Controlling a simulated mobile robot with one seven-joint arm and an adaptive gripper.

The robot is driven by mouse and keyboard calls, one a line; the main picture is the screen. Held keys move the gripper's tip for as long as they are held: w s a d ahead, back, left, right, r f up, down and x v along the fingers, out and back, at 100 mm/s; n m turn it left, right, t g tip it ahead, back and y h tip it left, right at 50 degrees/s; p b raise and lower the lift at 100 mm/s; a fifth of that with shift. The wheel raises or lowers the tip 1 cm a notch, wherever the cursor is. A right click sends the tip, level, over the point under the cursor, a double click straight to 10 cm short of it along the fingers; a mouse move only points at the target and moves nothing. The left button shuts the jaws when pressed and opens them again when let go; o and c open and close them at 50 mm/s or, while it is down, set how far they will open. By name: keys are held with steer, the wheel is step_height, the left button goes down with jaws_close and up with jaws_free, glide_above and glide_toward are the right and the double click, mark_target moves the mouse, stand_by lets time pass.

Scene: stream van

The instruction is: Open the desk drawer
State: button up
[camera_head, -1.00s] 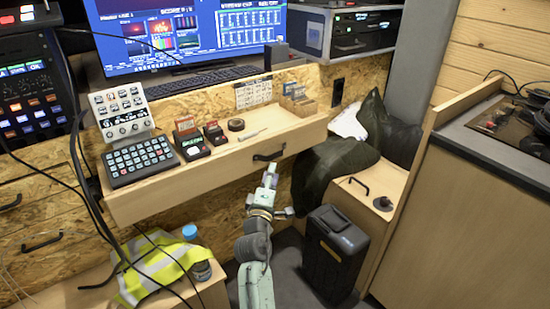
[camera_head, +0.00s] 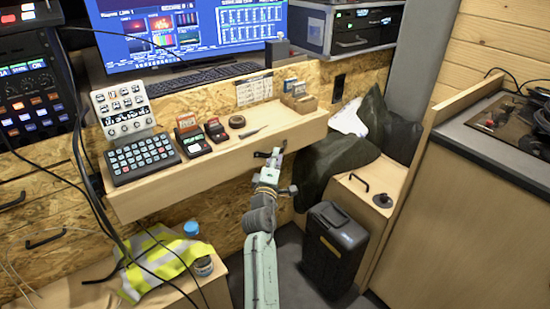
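The desk drawer has a long pale wooden front (camera_head: 205,179) under the ledge that carries the keypads. Its small dark handle (camera_head: 261,154) is near the right end of that front. My gripper (camera_head: 276,156) reaches up from below and is at the handle, overlapping its right part in the picture. I cannot tell whether the fingers touch the handle or are closed around it. The fingertips are too small to show a gap. I see no clear opening at the drawer.
Keypads (camera_head: 142,158), small boxes and a tape roll (camera_head: 237,121) lie on the ledge. A black case (camera_head: 334,250) stands right of my arm, beside a wooden box with a dark jacket (camera_head: 335,160). A yellow vest (camera_head: 160,265) lies at lower left.

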jaws_close()
stand_by(0.5)
